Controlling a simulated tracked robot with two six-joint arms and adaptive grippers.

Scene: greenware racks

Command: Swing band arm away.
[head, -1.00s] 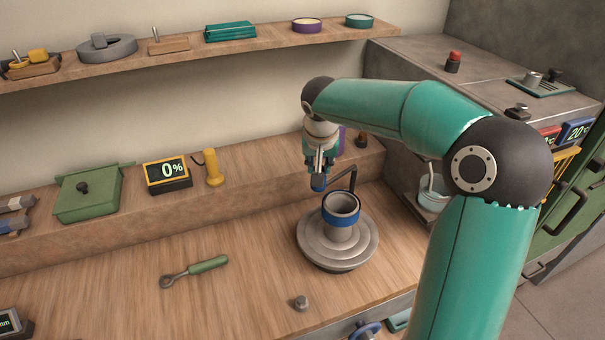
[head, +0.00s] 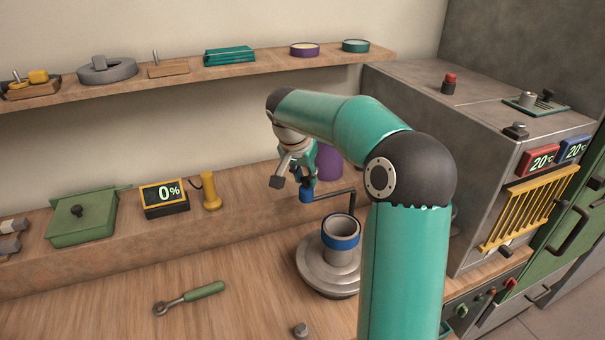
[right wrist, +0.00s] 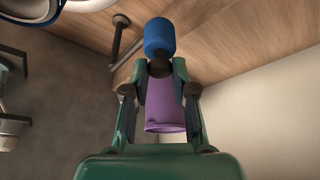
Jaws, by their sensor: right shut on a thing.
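The band arm (head: 334,192) is a thin dark rod. It runs left from a short upright post behind the wheel and ends in a blue knob (head: 306,195). My right gripper (head: 304,182) is shut on this end. In the right wrist view the blue knob (right wrist: 160,37) sticks out beyond the fingertips (right wrist: 160,68). The grey pot with a blue band (head: 341,241) stands upright on the round grey wheel (head: 318,272). The knob is behind and left of the pot, apart from it. My left gripper is not in view.
A purple cylinder (head: 328,163) stands behind my right gripper. A yellow-handled tool (head: 209,191), a 0% display (head: 165,197) and a green box (head: 81,217) are to the left. A green-handled tool (head: 190,297) lies in front. A kiln-like unit (head: 470,150) stands right.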

